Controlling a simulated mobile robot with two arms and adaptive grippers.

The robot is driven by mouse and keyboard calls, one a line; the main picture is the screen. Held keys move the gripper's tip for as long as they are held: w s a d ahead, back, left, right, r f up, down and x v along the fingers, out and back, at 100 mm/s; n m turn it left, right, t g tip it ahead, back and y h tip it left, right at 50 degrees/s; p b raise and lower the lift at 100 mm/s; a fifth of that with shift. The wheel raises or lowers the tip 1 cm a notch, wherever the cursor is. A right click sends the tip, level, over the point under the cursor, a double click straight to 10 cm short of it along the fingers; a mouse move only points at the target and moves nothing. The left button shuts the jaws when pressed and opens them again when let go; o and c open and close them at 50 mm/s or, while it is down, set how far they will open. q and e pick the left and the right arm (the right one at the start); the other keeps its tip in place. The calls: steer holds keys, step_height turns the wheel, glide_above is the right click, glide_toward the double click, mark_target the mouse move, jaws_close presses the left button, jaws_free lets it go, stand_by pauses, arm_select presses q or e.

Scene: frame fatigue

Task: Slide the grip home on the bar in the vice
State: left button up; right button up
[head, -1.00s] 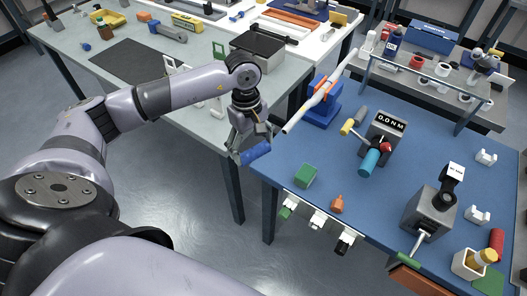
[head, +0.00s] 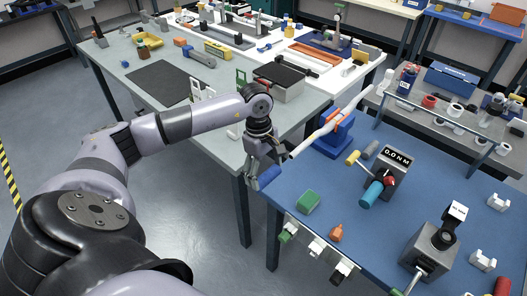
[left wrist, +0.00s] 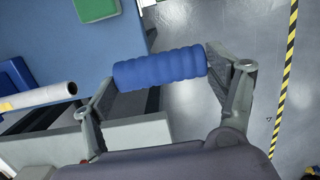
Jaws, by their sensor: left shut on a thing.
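A blue ribbed grip (left wrist: 160,67) is held crosswise between the fingers of my left gripper (head: 264,168); in the head view the grip (head: 268,177) is just off the left edge of the blue bench. A white bar (head: 326,125) is clamped in a blue vice (head: 336,138) at the bench's back left corner. Its near end points toward my left gripper, and the grip is apart from it. In the left wrist view the bar (left wrist: 38,97) shows at the left with a dark hollow end, left of the grip. My right gripper is not in view.
The blue bench (head: 380,225) bears a green block (head: 308,201), an orange piece (head: 336,233), a torque display (head: 391,160) and a grey device (head: 428,248). A grey table (head: 220,115) with a dark mat (head: 158,85) stands behind my left arm. Open floor lies left of the bench.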

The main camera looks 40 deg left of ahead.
arm_select(q)
steer(key=w+b, duration=0.1)
steer(key=w, duration=0.2)
steer(key=shift+d+f, duration=0.1)
steer(key=shift+f, duration=0.05)
steer(key=shift+w+d+b, duration=0.1)
steer(key=shift+w+b, duration=0.4)
steer(key=shift+w, duration=0.5)
steer(key=shift+w, duration=0.25)
steer(key=shift+w+d, duration=0.1)
steer(key=shift+w, duration=0.45)
stand_by(0.8)
steer(key=shift+s, duration=0.1)
